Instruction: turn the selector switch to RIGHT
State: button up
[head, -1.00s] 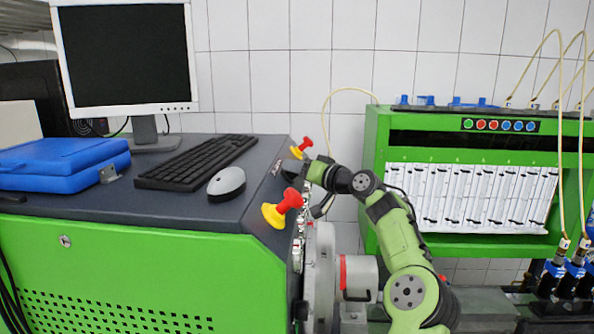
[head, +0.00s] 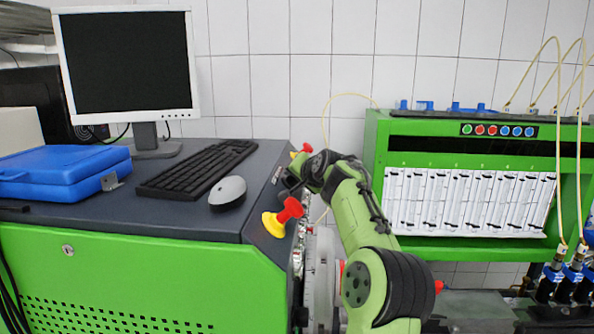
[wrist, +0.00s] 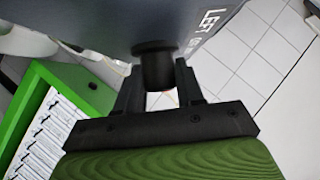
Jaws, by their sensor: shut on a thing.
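The selector switch (wrist: 154,66) is a dark round knob on the grey panel in the wrist view. White "LEFT" lettering (wrist: 207,21) is on the panel to its right. My gripper (wrist: 158,82) has its two black fingers on either side of the knob, shut on it. In the head view my gripper (head: 288,181) is at the right edge of the grey console top. The switch is hidden there behind my gripper and arm, and I cannot read which way it points.
A red and yellow button (head: 283,217) stands close in front of my gripper, and another (head: 303,149) is partly hidden behind my arm. A keyboard (head: 198,168) and mouse (head: 228,191) lie to the left. A green test rack (head: 372,165) stands to the right.

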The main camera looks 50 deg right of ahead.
jog(key=shift+m+g, duration=0.3)
jog(key=o, duration=1)
jog(key=shift+f, duration=0.1)
